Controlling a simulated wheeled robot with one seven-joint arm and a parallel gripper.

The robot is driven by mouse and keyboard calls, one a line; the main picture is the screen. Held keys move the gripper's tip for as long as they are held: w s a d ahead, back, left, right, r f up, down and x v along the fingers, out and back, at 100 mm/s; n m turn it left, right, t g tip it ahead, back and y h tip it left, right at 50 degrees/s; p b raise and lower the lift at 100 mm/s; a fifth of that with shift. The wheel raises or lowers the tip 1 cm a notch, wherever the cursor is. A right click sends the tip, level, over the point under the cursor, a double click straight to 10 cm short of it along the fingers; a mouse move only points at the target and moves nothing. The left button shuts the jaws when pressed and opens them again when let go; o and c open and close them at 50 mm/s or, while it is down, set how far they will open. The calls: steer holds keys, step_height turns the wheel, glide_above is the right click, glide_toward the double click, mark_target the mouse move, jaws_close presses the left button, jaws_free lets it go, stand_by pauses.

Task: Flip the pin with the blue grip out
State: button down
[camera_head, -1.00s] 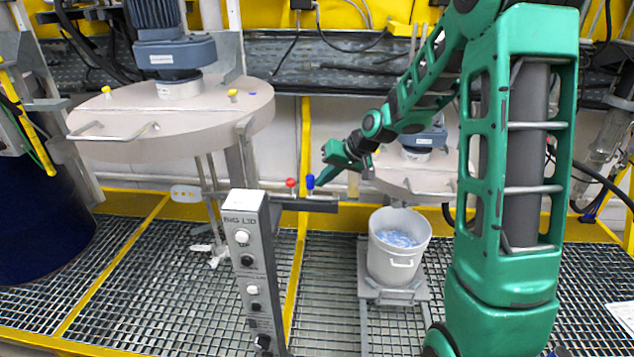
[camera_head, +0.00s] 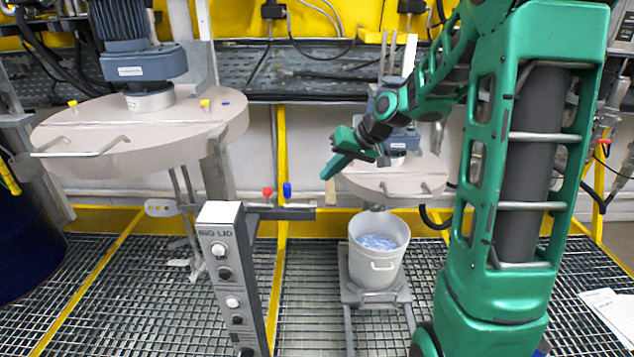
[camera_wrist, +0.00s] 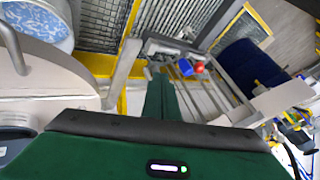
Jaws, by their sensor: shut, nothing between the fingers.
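The pin with the blue grip (camera_head: 287,190) stands upright on a dark horizontal bar (camera_head: 280,212) behind the control post. A red-gripped pin (camera_head: 267,193) stands just left of it. In the wrist view the blue grip (camera_wrist: 186,68) and the red grip (camera_wrist: 199,67) show beyond my fingertips, close together. My gripper (camera_head: 328,176) is shut and empty. It is up and to the right of the blue grip, with a clear gap between them. In the wrist view my green fingers (camera_wrist: 160,85) point toward the pins.
The grey "BIG LID" control post (camera_head: 232,270) stands front left of the pins. A large round lid with a motor (camera_head: 140,125) is at left. A smaller lid (camera_head: 395,178) is behind my gripper, above a bucket of blue-white contents (camera_head: 378,255). Floor grating lies below.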

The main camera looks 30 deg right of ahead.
steer(key=shift+v, duration=1)
steer(key=s+d+m+g+h, duration=0.1)
steer(key=s+m+g+h, duration=0.1)
steer(key=s, duration=1.5)
steer(key=s+d+f+m+g+h, duration=0.1)
steer(key=s+g, duration=0.3)
steer(key=s, duration=1.4)
steer(key=shift+s+d+f+m+h, duration=0.35)
steer(key=shift+d+m+h, duration=0.15)
steer(key=shift+m, duration=0.1)
steer(key=shift+w+f, duration=0.2)
steer(key=shift+w, duration=0.45)
